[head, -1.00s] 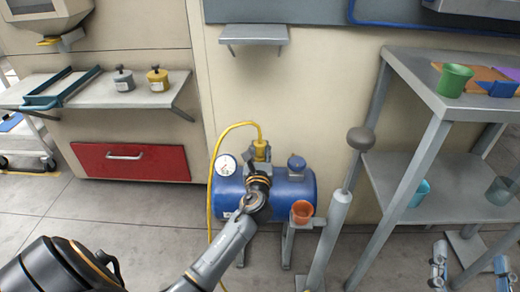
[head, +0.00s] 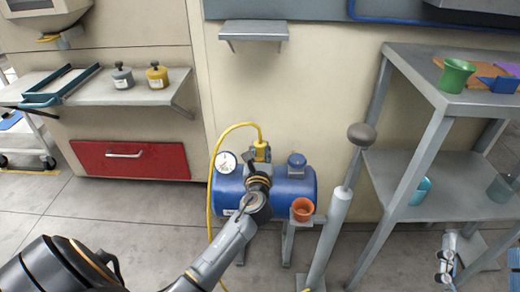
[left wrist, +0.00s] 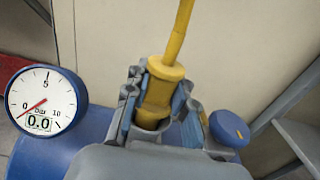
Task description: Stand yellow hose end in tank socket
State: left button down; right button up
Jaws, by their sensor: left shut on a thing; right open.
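The yellow hose end (head: 261,150) stands nearly upright over the top of the blue tank (head: 292,191). My left gripper (head: 258,164) is shut around it, and the hose rises from it and loops down to the left. In the left wrist view the hose end (left wrist: 158,90) sits between my grey fingers with blue pads. My right gripper (head: 482,250) is open and empty at the lower right, partly cut off by the picture edge.
A round gauge (left wrist: 45,101) reading 0.0 is left of the hose end, and a blue cap (left wrist: 229,129) is right of it. A grey post (head: 328,238) and shelf rack (head: 436,150) stand to the right.

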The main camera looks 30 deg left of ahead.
pick_arm(q)
jog(key=shift+f, duration=0.1)
pick_arm(e)
jog(key=shift+s+r, duration=0.15)
jog(key=shift+r, duration=0.05)
pick_arm(q)
jog(key=c, duration=1)
grip_release()
jog(key=shift+c, duration=0.2)
jog(key=shift+s, duration=0.1)
pick_arm(e)
jog(key=shift+d+r, duration=0.1)
pick_arm(q)
jog(key=v, duration=1.2)
